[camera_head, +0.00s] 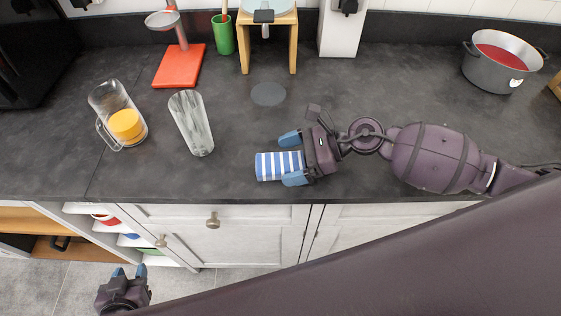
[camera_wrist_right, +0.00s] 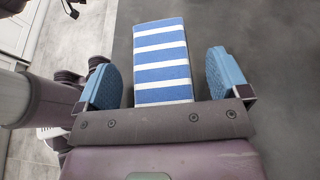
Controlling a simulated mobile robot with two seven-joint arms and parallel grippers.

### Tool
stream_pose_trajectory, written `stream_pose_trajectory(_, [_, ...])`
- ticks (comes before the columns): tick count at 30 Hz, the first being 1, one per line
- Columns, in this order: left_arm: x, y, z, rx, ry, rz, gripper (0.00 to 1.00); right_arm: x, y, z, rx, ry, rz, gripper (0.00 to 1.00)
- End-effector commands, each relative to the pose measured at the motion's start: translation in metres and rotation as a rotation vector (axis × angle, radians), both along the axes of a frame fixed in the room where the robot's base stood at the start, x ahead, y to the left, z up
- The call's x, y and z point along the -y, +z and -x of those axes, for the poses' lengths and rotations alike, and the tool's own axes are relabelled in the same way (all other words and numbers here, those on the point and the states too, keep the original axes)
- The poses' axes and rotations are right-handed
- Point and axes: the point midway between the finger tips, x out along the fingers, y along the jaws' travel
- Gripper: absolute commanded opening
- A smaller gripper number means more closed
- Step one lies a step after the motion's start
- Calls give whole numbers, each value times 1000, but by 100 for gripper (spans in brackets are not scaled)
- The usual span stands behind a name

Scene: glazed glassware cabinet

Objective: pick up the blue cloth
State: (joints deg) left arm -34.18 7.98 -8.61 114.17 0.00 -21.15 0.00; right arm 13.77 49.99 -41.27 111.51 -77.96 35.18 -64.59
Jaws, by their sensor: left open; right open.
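The blue cloth (camera_head: 278,165) is a folded, blue-and-white striped block lying on the dark countertop near its front edge. In the right wrist view the cloth (camera_wrist_right: 162,62) extends forward from between the two blue fingers. My right gripper (camera_head: 291,160) is open, with its fingers on either side of the cloth's right end. In the right wrist view my right gripper (camera_wrist_right: 164,80) shows gaps between each finger and the cloth. My left gripper (camera_head: 129,271) is open and empty, low in front of the cabinets, at the bottom left.
A glass jug (camera_head: 108,99) with orange contents and a tall glass (camera_head: 191,123) stand left of the cloth. A red board (camera_head: 180,66), green cup (camera_head: 223,36) and wooden stand (camera_head: 241,47) are behind. A grey pot (camera_head: 491,72) is far right. The counter around the cloth is clear.

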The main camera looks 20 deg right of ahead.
Motion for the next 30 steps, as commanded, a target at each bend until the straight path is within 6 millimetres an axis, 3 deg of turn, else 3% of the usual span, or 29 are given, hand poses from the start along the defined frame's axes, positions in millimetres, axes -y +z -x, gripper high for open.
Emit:
stream_pose_trajectory(10, [-1, 1, 0, 0, -1, -2, 43, -7, -3, -1, 1, 0, 0, 94])
stream_pose_trajectory(20, [-2, -3, 5, -12, 2, -3, 43, -7, -3, -1, 1, 0, 0, 43])
stream_pose_trajectory(30, [-2, -2, 5, -12, 2, -3, 43, -7, 4, -2, 4, 1, 0, 40])
